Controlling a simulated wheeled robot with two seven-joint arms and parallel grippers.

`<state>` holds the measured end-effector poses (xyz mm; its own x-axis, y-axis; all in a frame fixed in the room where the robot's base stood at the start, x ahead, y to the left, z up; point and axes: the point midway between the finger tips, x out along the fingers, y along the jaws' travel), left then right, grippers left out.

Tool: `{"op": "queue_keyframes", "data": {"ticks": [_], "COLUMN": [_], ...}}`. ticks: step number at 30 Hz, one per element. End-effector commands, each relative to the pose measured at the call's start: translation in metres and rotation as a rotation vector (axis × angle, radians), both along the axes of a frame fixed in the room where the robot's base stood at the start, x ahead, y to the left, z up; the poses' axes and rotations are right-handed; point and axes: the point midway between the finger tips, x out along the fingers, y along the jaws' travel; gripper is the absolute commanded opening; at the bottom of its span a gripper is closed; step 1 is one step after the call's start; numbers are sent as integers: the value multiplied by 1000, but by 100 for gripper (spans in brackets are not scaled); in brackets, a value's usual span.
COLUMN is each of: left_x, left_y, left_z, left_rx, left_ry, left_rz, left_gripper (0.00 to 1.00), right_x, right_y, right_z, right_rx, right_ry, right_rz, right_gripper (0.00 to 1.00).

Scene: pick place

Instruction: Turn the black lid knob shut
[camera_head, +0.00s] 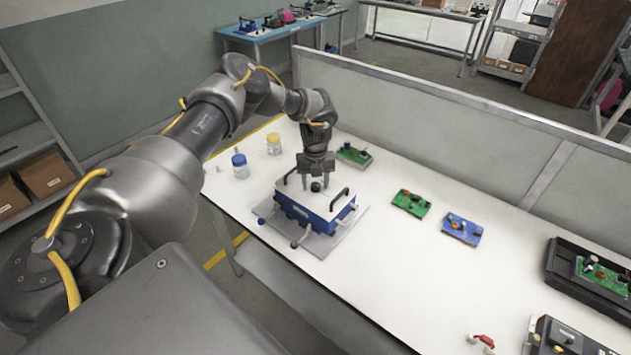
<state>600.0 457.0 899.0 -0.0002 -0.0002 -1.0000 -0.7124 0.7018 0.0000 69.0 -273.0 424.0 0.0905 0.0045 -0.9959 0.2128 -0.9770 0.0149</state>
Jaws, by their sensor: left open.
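A blue box with a white lid (300,205) stands on a grey plate (345,238) on the white table. A small round black knob (316,187) sits on the middle of the lid. Black handles rise at the lid's sides. My left gripper (317,184) points straight down over the lid, open, with one finger on each side of the knob. Whether the fingers touch the knob or the lid I cannot tell. My right gripper is not in view.
A jar with a blue cap (240,166) and one with a yellow cap (274,144) stand left of the box. Green (411,203) and blue (462,229) circuit boards lie to the right. A grey partition (430,115) runs along the table's back. The front middle is clear.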

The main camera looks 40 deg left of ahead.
Motion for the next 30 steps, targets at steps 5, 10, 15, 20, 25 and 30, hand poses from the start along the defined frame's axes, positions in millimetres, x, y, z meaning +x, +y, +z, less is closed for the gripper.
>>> {"op": "queue_keyframes", "data": {"ticks": [5, 10, 15, 20, 25, 30], "left_x": [0, 0, 0, 0, 0, -1], "left_y": [0, 0, 0, 0, 0, 0], "left_z": [0, 0, 0, 1, 1, 1], "left_rx": [0, 0, 0, -1, -1, -1], "left_ry": [0, 0, 0, 1, 1, 1], "left_rz": [0, 0, 2, 26, 101, 231], "left_gripper": [37, 15, 6, 6, 6, 6], "right_x": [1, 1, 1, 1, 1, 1], "right_y": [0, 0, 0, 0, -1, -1], "right_z": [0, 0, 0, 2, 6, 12], "right_rx": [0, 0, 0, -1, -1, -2], "right_ry": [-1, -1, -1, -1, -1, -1], "right_rz": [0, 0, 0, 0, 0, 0], "right_gripper": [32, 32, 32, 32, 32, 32]}}
